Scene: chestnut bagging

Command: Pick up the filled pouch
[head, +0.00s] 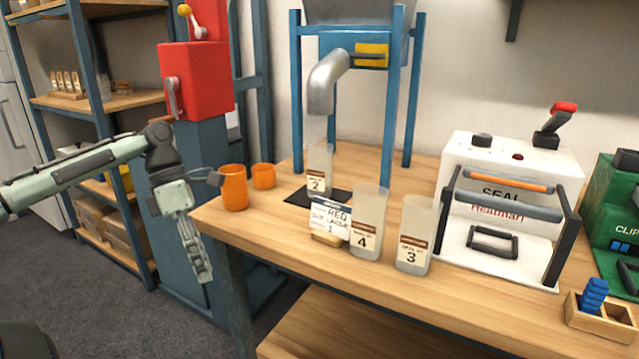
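Three translucent grey pouches stand upright on the wooden bench. Pouch 2 (319,160) is at the back, on a dark mat (336,196) below the metal spout (322,88). Pouch 4 (369,213) and pouch 3 (413,226) stand nearer the front edge, side by side and apart. I cannot tell from their look which pouch is filled. My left gripper (204,272) hangs pointing down off the bench's left end, away from all pouches. Its fingers show edge-on, with nothing visible in them; their opening is unclear. My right gripper is out of view.
A request card (328,218) on a wooden stand is just left of pouch 4. Orange cups (233,190) sit at the bench's left end. The white sealer (510,190), green clip machine (622,215) and clip tray (597,316) are right. Blue posts (391,100) frame the spout.

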